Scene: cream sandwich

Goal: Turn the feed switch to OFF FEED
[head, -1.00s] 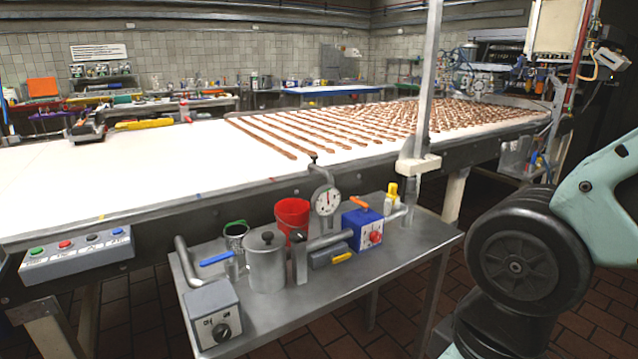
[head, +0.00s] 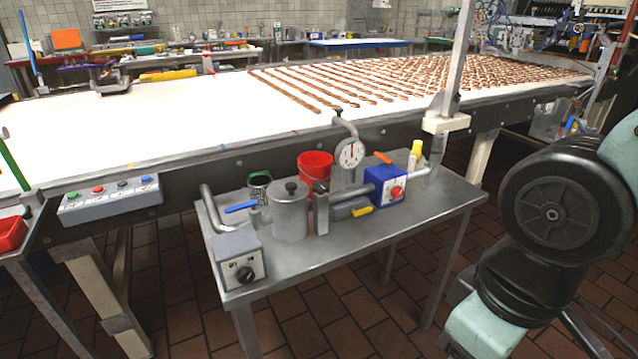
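A grey switch box (head: 236,256) stands at the front left corner of the small steel table (head: 345,258). Its front face has a black rotary knob (head: 245,273) with small dark labels above it, too small to read surely. I cannot tell exactly which way the knob points. A blue box (head: 385,187) with a red knob (head: 396,192) sits further right on the same table. My gripper is out of view; only dark and pale green links of my arm show at the right, apart from the switch box.
A metal pot (head: 289,212), a red bucket (head: 315,168) and a dial gauge (head: 350,154) crowd the table behind the switch box. A button panel (head: 110,200) hangs on the conveyor's side (head: 190,176). A red tray (head: 11,234) is at the left edge. Floor in front is clear.

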